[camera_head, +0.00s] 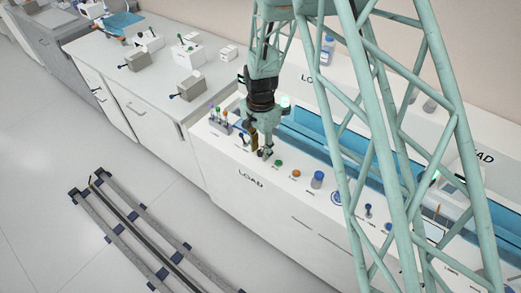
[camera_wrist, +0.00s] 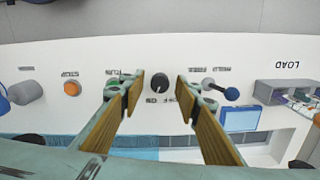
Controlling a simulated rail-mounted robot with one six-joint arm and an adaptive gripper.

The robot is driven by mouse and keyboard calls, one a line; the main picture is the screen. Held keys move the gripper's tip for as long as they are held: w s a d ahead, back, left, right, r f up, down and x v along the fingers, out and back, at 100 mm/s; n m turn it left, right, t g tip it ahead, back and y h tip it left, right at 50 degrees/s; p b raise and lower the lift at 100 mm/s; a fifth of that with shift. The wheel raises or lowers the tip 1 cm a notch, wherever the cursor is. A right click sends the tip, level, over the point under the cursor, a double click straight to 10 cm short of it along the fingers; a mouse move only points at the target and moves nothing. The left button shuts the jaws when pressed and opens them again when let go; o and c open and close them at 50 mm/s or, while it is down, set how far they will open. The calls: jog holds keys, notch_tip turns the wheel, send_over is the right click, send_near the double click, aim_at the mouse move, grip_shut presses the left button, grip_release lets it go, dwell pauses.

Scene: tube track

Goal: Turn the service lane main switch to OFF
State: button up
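A round black rotary knob (camera_wrist: 160,82) sits on the white panel, with upside-down OFF and ON lettering beside it in the wrist view. A small light mark shows on the knob, but its exact setting is too small to tell. My gripper (camera_wrist: 159,86) is open, with one finger on each side of the knob and visible gaps between. Whether the fingertips reach down to the knob's height cannot be told. In the head view my gripper (camera_head: 264,153) points down over the front ledge of the LOAD counter, and the knob is not clearly visible there.
An orange STOP button (camera_wrist: 72,88) and a blue-ended lever (camera_wrist: 231,93) flank the knob. A green button (camera_head: 278,163) stands right of my gripper. A tube rack (camera_head: 218,117) stands to its left, and a blue trough (camera_head: 310,132) lies behind.

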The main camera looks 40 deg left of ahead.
jog(key=c, duration=0.8)
jog(key=shift+c, duration=0.2)
jog(key=shift+n, duration=0.5)
jog(key=n+b, duration=0.1)
jog(key=n, duration=0.2)
jog(key=shift+n, duration=2.4)
jog(key=o, duration=0.8)
jog(key=shift+o, duration=0.2)
jog(key=shift+r, duration=0.15)
